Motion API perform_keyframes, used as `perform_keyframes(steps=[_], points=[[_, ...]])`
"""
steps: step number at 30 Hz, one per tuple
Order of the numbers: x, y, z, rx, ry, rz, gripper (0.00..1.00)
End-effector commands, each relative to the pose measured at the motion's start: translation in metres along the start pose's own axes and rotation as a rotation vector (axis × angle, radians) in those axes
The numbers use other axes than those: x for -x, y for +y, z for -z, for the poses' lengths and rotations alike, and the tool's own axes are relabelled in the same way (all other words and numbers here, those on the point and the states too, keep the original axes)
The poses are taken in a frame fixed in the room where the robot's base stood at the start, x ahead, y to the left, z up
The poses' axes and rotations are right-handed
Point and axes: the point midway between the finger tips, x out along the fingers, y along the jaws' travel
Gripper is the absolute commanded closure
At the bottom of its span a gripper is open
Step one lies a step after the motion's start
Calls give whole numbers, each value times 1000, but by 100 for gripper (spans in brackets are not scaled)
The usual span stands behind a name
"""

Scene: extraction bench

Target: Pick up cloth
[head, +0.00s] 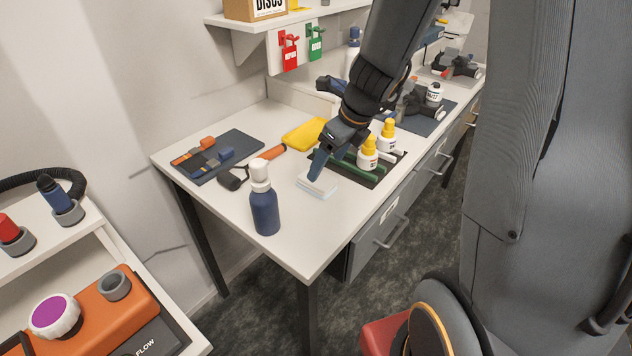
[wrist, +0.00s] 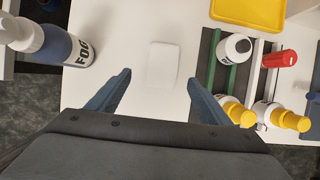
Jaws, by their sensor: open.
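The cloth is a small white folded square (head: 317,184) lying on the white bench near its front edge. In the wrist view the cloth (wrist: 163,64) lies flat ahead of my fingertips, roughly centred between them. My gripper (head: 318,162) hangs over the cloth in the head view, and one blue-grey finger hides part of the scene behind it. In the wrist view both fingers of my gripper (wrist: 158,82) stand wide apart with nothing between them. I cannot tell the exact height of the fingertips above the cloth.
A blue spray bottle (head: 264,205) stands left of the cloth. Yellow-capped bottles (head: 368,153) stand on a dark rack to the right. A yellow tray (head: 305,133), an orange-handled tool (head: 268,152) and a dark mat (head: 217,158) lie behind. Bare bench surrounds the cloth.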

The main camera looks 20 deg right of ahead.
Motion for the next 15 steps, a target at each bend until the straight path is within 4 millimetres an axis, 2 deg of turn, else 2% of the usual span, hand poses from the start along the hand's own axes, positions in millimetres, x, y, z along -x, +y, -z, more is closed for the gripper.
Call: perform_keyframes(steps=[11, 15], points=[[-37, -2, -1, -9, 2, -2, 27], [-56, -5, -4, -8, 2, -2, 27]])
